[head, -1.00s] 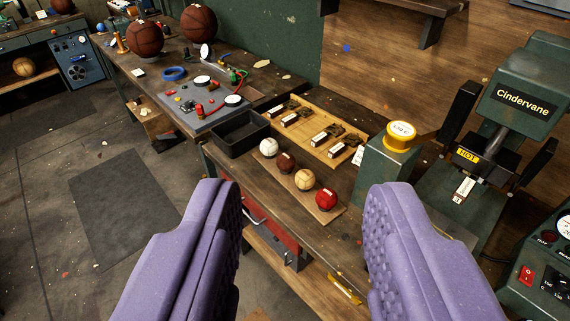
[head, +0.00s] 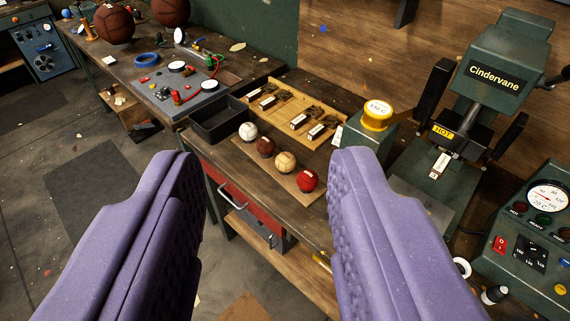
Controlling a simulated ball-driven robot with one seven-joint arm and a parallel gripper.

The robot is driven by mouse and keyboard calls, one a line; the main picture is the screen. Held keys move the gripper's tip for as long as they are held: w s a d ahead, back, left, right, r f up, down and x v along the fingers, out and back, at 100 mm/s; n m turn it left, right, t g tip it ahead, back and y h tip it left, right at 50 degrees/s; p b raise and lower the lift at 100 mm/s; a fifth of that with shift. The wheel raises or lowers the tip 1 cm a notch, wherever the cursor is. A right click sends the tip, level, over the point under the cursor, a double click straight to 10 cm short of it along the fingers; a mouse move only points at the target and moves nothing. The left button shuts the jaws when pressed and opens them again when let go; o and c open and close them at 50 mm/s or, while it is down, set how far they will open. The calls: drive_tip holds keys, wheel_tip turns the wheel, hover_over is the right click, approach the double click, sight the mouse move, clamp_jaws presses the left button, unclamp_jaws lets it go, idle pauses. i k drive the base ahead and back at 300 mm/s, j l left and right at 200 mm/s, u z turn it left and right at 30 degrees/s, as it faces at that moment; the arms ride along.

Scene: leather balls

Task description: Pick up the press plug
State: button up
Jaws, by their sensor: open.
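My gripper (head: 262,165) is open and empty, its two purple padded fingers wide apart in the foreground, over the front of the bench. The green Cindervane press (head: 490,90) stands at the right, with a yellow HOT label. Left of it, a yellow round cap (head: 378,115) with a white label sits on a green block (head: 362,136). A small black piece with a pale end (head: 494,295) lies low at the right, beside a white ring (head: 462,267). I cannot tell which of these is the press plug. None touches my fingers.
Several small balls stand in a row on a board, a red ball (head: 308,181) nearest. A black tray (head: 218,120) and a wooden rack (head: 300,112) lie behind. A control box with a gauge (head: 546,197) stands at the right. Open floor (head: 95,185) is at the left.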

sight(493, 294)
drive_tip(key=z, duration=1.45)
